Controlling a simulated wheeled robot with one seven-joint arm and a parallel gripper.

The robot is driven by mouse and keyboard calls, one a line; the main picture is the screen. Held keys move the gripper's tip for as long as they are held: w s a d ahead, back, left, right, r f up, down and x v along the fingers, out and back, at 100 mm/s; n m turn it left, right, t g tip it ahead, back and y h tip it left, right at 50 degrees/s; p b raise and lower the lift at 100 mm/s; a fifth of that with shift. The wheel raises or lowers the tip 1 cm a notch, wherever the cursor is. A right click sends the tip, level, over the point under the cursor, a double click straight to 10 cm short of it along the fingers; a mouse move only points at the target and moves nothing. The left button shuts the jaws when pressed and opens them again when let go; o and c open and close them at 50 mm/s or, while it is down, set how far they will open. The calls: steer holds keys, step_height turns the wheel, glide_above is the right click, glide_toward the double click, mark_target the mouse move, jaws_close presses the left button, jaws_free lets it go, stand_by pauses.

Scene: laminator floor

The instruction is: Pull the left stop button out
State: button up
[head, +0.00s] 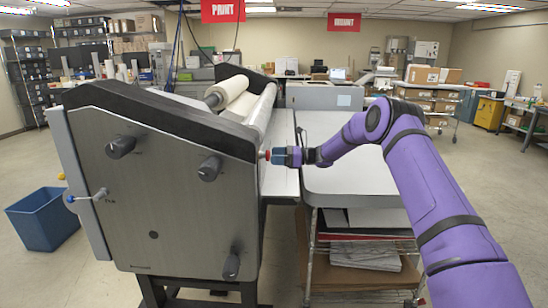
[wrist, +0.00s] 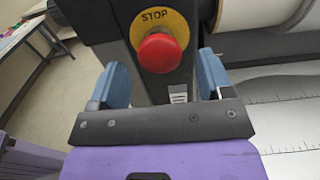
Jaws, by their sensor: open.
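The stop button is a red knob on a yellow plate marked STOP. In the wrist view the red stop button (wrist: 159,53) sits between and just beyond the blue fingers of my gripper (wrist: 160,82). The fingers stand apart on either side of it, and I see no contact. In the head view the stop button (head: 267,155) is a small red spot at the right edge of the laminator's grey side panel. My gripper (head: 280,156) reaches it from the right and partly hides it.
The laminator (head: 165,190) fills the left, with black knobs, a side crank (head: 88,196) and a white roll (head: 228,92). A light-topped table (head: 345,172) with shelves of paper stands under my arm. A blue bin (head: 43,218) is on the floor at the left.

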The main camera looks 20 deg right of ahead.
steer(key=v, duration=0.9)
steer(key=shift+d, duration=0.25)
steer(key=shift+s, duration=0.1)
steer(key=shift+r, duration=0.1)
steer(key=s+a+r+n+g+h, duration=0.2)
steer(key=s+a+r+n+h, duration=0.35)
steer(key=s+r, duration=0.55)
steer(key=s+a+r+n+g+h, duration=0.2)
steer(key=s+a+r+n+h, duration=0.35)
steer(key=s, duration=0.85)
steer(key=s+d+n+t+h, duration=0.1)
steer(key=s+d+n+h, duration=0.1)
steer(key=s, duration=0.9)
steer(key=s+d+r+n+t+h, duration=0.1)
steer(key=s+n, duration=0.4)
steer(key=s, duration=0.6)
steer(key=s+d+r+n+t+h, duration=0.1)
steer(key=s+d+n+h, duration=0.1)
steer(key=s, duration=0.9)
steer(key=shift+s+d+r+n+t+h, duration=0.2)
steer(key=shift+d+r+n+t+h, duration=0.1)
steer(key=shift+n+h, duration=0.4)
